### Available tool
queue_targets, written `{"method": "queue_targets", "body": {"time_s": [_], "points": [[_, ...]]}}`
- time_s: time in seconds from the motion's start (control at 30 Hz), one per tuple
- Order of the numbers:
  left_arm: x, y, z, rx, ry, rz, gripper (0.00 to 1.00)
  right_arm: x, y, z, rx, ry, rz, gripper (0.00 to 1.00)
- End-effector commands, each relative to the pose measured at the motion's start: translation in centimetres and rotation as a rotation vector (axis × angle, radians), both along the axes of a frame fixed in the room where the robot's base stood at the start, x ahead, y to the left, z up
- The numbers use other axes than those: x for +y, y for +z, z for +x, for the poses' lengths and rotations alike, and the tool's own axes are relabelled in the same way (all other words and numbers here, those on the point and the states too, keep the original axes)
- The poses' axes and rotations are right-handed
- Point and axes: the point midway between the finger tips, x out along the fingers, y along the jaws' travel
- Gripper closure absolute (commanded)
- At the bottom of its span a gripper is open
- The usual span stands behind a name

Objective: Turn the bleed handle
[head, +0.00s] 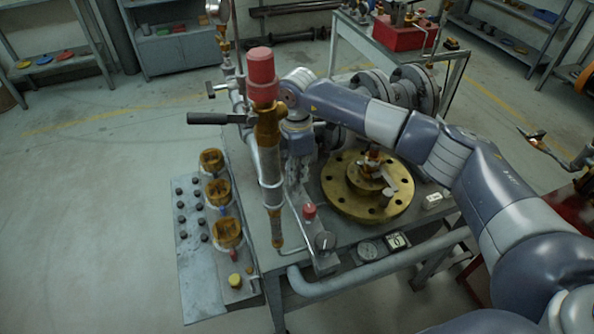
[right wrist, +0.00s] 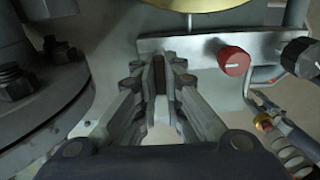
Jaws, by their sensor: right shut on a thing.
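My right arm reaches in from the right, and its gripper (right wrist: 160,72) points down at the table's front part. It is shut on a thin, dark upright piece (right wrist: 159,75), which I take to be the bleed handle; the fingers hide most of it. In the head view the gripper (head: 299,185) is partly hidden behind a brass upright pipe, and the held piece cannot be made out. A red knob (right wrist: 234,61) and a black knob (right wrist: 300,57) sit on a grey bar to the right of the fingertips, apart from them. My left gripper is not in view.
The brass pipe (head: 270,150) with a red cap (head: 262,75) and a black lever (head: 218,118) stands close left of my gripper. A brass flange (head: 368,187) lies to its right. Several brass fittings (head: 216,190) line the left panel. The floor at left is clear.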

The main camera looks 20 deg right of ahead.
Motion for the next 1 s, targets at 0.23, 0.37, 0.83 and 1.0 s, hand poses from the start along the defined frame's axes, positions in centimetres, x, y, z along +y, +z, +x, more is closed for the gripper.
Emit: {"method": "queue_targets", "body": {"time_s": [0.23,0.37,0.83,1.0], "points": [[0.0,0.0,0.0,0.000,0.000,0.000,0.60,0.0,0.1,0.1,-0.002,-0.002,0.001,0.71],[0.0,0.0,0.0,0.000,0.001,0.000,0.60,0.0,0.0,0.1,-0.002,-0.001,0.000,0.71],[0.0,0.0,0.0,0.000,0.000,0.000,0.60,0.0,5.7,0.2,-0.006,-0.001,0.001,0.71],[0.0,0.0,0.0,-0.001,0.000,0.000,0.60,0.0,9.2,0.2,-0.006,-0.001,0.001,0.71]]}}
